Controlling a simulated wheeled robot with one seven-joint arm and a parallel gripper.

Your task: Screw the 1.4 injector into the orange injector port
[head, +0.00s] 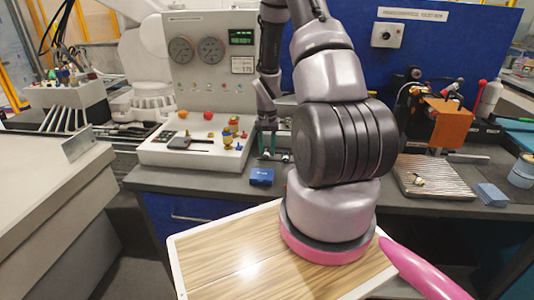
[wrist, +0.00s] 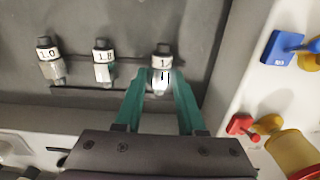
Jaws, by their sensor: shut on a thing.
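My gripper (wrist: 160,92) has teal fingers and is shut on the rightmost injector (wrist: 162,78) of a row in the wrist view. That injector's label begins with "1"; the rest is too blurred to read surely. Its lower part is between the fingertips. In the head view my gripper (head: 272,148) reaches down at the back of the counter, right of the white panel. An orange block (head: 452,124) stands on the machine at the right, far from my gripper; I cannot make out an injector port on it.
Injectors labelled 1.0 (wrist: 48,62) and 1.8 (wrist: 103,65) stand left of the held one. A white panel (head: 195,152) with coloured parts is close by. A blue box (head: 262,177) sits in front. A ribbed metal plate (head: 430,178) lies below the orange block.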

